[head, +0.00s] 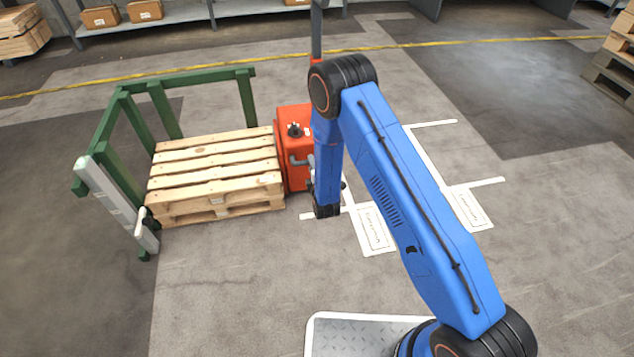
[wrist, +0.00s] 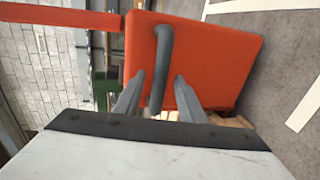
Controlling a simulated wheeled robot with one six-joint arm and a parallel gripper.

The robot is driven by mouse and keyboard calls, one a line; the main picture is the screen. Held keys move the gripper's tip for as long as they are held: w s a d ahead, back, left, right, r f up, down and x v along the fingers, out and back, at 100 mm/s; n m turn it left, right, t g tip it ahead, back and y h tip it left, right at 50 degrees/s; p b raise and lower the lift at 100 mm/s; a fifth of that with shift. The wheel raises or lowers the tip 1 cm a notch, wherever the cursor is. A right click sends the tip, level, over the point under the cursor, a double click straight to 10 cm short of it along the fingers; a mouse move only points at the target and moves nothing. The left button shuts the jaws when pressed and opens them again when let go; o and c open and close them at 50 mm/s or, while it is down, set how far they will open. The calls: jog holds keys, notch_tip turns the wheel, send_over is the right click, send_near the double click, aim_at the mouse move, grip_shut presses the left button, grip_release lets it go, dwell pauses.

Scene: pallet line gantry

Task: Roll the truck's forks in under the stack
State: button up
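The orange truck (head: 291,120) stands at the right end of the low wooden pallet stack (head: 215,165), its body close against it. Its forks are hidden in both views, so I cannot tell how far in they are. The truck's orange body (wrist: 215,55) fills much of the wrist view, with a grey bar handle (wrist: 163,45) on it. My gripper (wrist: 158,82) is open, with one finger on each side of the handle and gaps between. In the head view my gripper (head: 313,172) is small and partly hidden by my arm, at the truck's right side.
A green frame (head: 160,108) encloses the stack's back and left sides. A pale post with a white lever (head: 142,222) stands at its front left corner. White-outlined floor bays (head: 374,228) lie right of the truck. The floor in front is clear.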

jog(key=v, duration=1.4)
jog(key=shift+s, duration=0.2)
jog(key=d+r+m+g+h, duration=0.15)
jog(key=d+r+m, duration=0.3)
jog(key=r, duration=0.45)
jog(key=d+r+m+g, duration=0.25)
jog(key=d+r, duration=0.35)
jog(key=r, duration=0.4)
jog(key=d+r+m+g, duration=0.1)
jog(key=d+r+m, duration=0.35)
jog(key=r, duration=0.45)
jog(key=s+d+r+m+g+h, duration=0.1)
jog(key=s+d+r+m, duration=0.1)
jog(key=s+d+r, duration=0.45)
jog(key=s+d+r+m+g, duration=0.2)
jog(key=s+d+r+m, duration=0.15)
jog(key=s, duration=0.55)
jog(key=s+d+r+m+g+h, duration=0.1)
jog(key=s+d, duration=0.3)
jog(key=s, duration=0.6)
jog(key=s+d+r+m+g, duration=0.1)
jog(key=s+d+r+m, duration=0.2)
jog(key=s, duration=0.7)
jog(key=shift+d+r+h, duration=0.3)
jog(key=shift+d+h, duration=0.05)
jog(key=shift+d, duration=0.3)
